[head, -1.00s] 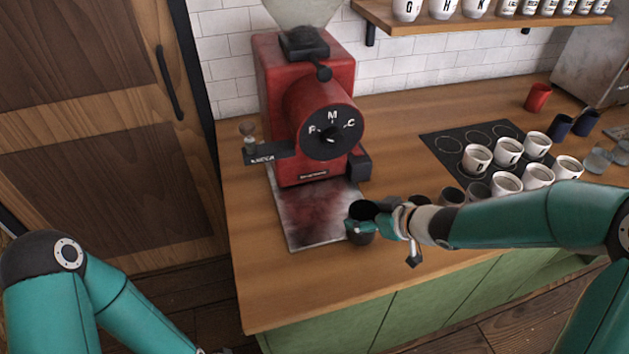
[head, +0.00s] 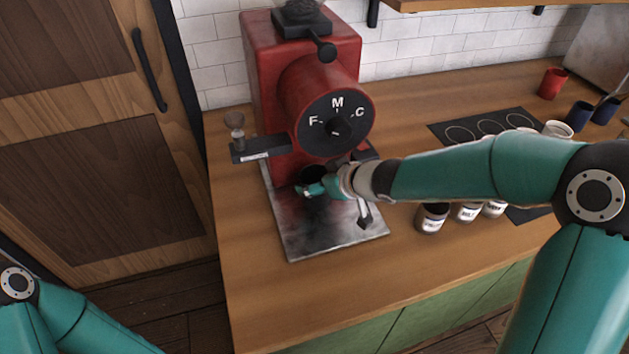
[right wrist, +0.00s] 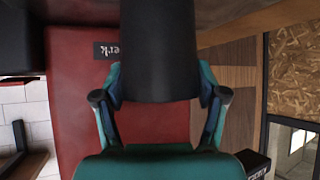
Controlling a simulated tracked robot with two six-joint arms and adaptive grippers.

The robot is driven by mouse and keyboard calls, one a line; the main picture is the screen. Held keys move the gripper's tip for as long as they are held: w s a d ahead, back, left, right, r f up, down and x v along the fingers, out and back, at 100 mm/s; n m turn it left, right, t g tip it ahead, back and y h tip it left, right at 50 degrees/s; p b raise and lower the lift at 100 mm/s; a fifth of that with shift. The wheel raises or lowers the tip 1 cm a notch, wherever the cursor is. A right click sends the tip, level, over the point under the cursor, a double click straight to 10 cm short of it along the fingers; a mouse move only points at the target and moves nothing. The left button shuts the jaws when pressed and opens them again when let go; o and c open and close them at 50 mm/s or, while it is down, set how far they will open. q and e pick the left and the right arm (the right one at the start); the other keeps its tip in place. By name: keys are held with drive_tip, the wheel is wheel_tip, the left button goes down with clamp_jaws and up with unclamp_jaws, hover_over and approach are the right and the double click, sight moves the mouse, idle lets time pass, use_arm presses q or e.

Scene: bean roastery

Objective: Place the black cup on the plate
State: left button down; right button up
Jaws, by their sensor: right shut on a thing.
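The black cup (head: 313,174) is in my right gripper (head: 316,189), in front of the red grinder's lower body. The cup is over the back part of the metal plate (head: 305,240); I cannot tell whether its base touches the plate, as the gripper and arm hide part of it. In the right wrist view the black cup (right wrist: 157,50) fills the upper middle, with the fingers of my right gripper (right wrist: 160,92) closed on both its sides. My left arm shows at the bottom left, but its gripper is out of the picture.
Several labelled canisters (head: 432,217) stand right of the plate under my right arm. Counter to the plate's left and front is clear.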

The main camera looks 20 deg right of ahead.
drive_tip(key=shift+s+d+r, duration=0.25)
drive_tip(key=shift+s+d, duration=0.05)
drive_tip(key=shift+s, duration=0.3)
drive_tip(key=shift+d, duration=0.15)
drive_tip(key=shift+w+d+f, duration=0.15)
drive_tip(key=shift+f, duration=0.05)
drive_tip(key=o, duration=1.1)
drive_tip(key=shift+w+f, duration=0.1)
drive_tip(key=o, duration=0.4)
drive_tip(key=shift+s, duration=0.2)
drive_tip(key=shift+w, duration=0.1)
